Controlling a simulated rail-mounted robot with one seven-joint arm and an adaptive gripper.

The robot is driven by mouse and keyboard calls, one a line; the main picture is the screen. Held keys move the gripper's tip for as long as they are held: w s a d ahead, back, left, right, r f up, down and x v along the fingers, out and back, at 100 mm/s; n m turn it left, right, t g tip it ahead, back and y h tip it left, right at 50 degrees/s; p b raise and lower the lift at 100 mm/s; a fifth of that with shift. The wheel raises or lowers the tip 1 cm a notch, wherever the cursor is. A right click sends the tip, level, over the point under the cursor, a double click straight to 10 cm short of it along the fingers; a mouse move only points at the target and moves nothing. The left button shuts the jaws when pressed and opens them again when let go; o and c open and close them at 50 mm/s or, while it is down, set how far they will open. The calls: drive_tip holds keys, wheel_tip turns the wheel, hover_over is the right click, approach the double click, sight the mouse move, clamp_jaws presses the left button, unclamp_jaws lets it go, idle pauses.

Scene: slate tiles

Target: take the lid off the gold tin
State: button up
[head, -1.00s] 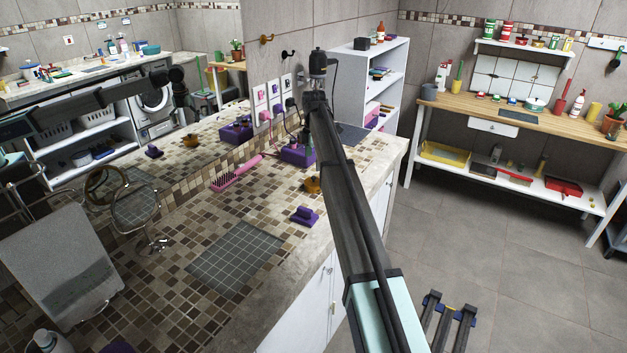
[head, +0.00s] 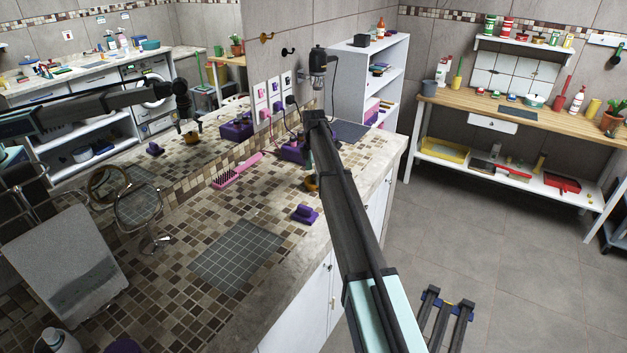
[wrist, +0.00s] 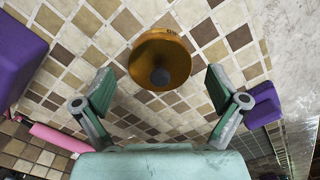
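The gold tin (wrist: 165,46) shows in the wrist view from above, round, with a dark round knob (wrist: 160,76) at its centre. In the head view the tin (head: 311,184) stands on the tiled counter, partly hidden behind my arm. My gripper (wrist: 160,77) is open above the tin, with one finger on each side and a gap to the tin on both sides. Nothing is between the fingers but the view of the tin. The gripper itself is mostly hidden by my arm in the head view.
Purple blocks stand near the tin: a small one (head: 305,213) in front and a larger one (head: 293,151) behind. A pink brush (head: 236,170) lies to the left. A mirror (head: 120,110) borders the counter. The dark tiled patch (head: 238,255) is clear.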

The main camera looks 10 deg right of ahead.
drive_tip(key=c, duration=1.5)
drive_tip(key=shift+r, duration=0.1)
